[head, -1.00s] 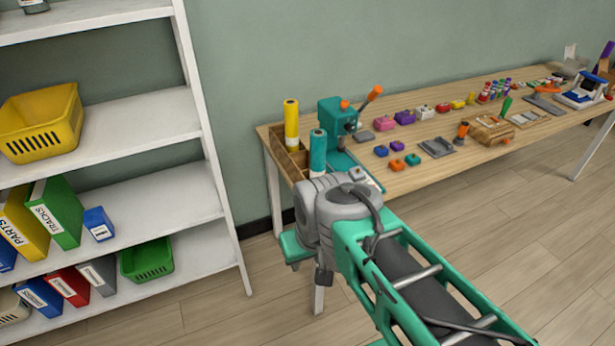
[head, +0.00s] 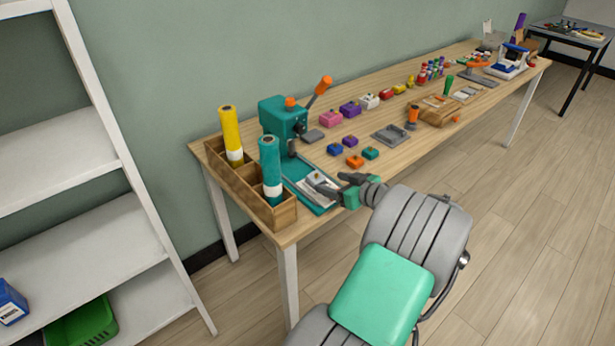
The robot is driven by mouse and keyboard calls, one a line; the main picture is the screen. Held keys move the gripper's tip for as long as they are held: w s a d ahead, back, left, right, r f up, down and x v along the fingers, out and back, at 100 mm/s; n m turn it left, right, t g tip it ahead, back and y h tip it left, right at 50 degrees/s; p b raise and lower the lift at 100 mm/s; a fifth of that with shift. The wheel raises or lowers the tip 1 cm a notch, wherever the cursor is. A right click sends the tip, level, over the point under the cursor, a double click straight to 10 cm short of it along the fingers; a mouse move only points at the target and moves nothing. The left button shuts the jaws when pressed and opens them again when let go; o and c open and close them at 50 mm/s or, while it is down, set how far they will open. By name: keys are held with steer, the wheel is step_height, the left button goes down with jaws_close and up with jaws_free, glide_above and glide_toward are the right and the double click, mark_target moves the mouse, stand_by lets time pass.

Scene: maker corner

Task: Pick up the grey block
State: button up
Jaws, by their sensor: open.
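The grey block (head: 313,136) lies flat on the wooden table, just right of the teal press and left of a pink block. My gripper (head: 333,183) is open over the front of the table, nearer to me than the grey block and apart from it. It is above or beside the press's teal base, where a small white and grey item lies; I cannot tell if it touches anything. The grey block is in full view, with nothing between the fingers that I can make out.
The teal press (head: 283,122) with an orange-tipped lever stands left of the block. A wooden box (head: 272,214) holds yellow and teal rolls at the table's left end. Pink (head: 331,119), blue (head: 335,149) and orange (head: 354,162) blocks and a grey tray (head: 388,136) lie right.

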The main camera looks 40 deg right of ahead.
mark_target(318, 178)
steer(key=x, duration=0.7)
steer(key=shift+w+d+f, duration=0.1)
steer(key=shift+w, duration=0.05)
steer(key=shift+c, duration=0.6)
jaws_close()
